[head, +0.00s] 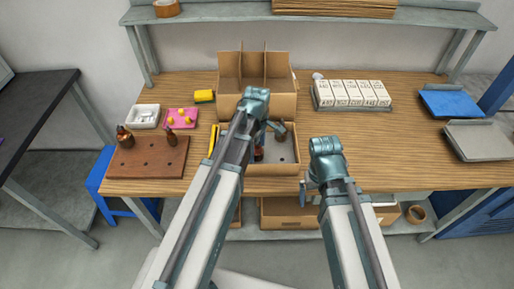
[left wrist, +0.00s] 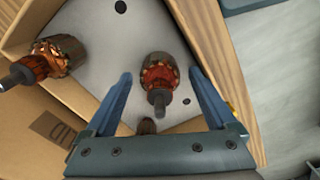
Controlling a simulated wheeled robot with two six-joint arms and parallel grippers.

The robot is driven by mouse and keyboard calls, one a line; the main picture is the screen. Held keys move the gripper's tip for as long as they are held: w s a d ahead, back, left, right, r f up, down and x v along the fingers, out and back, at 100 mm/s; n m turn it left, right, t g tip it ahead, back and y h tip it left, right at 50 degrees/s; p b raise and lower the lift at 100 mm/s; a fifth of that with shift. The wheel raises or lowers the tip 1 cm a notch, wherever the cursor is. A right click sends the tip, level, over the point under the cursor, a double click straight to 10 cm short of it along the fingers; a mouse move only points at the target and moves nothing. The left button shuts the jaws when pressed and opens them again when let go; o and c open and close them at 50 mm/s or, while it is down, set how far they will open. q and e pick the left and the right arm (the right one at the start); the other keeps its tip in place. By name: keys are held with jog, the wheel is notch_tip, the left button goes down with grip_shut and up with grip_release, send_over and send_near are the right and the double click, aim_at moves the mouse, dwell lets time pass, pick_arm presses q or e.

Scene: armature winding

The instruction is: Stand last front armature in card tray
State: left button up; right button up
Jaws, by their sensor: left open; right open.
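The card tray (head: 286,169), a cardboard box with a grey holed floor, stands at the table's front edge. My left gripper (left wrist: 160,74) is open over it. In the left wrist view, an armature (left wrist: 158,82) with copper windings and a grey shaft end stands between the spread fingers, with gaps visible on both sides. Another armature (left wrist: 58,57) is at the left, and a third (left wrist: 147,126) is mostly hidden behind the gripper. The head view shows an armature (head: 281,131) at the tray's back. My right gripper (head: 309,186) is open and empty, right of the tray.
A wooden block (head: 150,160) at the left carries two brown armatures (head: 125,137). A divided cardboard box (head: 284,104) stands behind the tray. A white bin (head: 144,116), pink tray (head: 182,119) and white cartons (head: 350,93) are also there. The table right of centre is clear.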

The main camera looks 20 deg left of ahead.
pick_arm(q)
jog(key=shift+r, duration=0.15)
dwell(0.4)
jog(key=shift+r+p, duration=4.95)
jog(key=shift+p, duration=0.1)
jog(key=shift+f, duration=0.1)
jog(key=shift+o, duration=0.8)
notch_tip(320, 180, up, 14)
jog(key=p, duration=1.3)
jog(key=shift+p, duration=0.35)
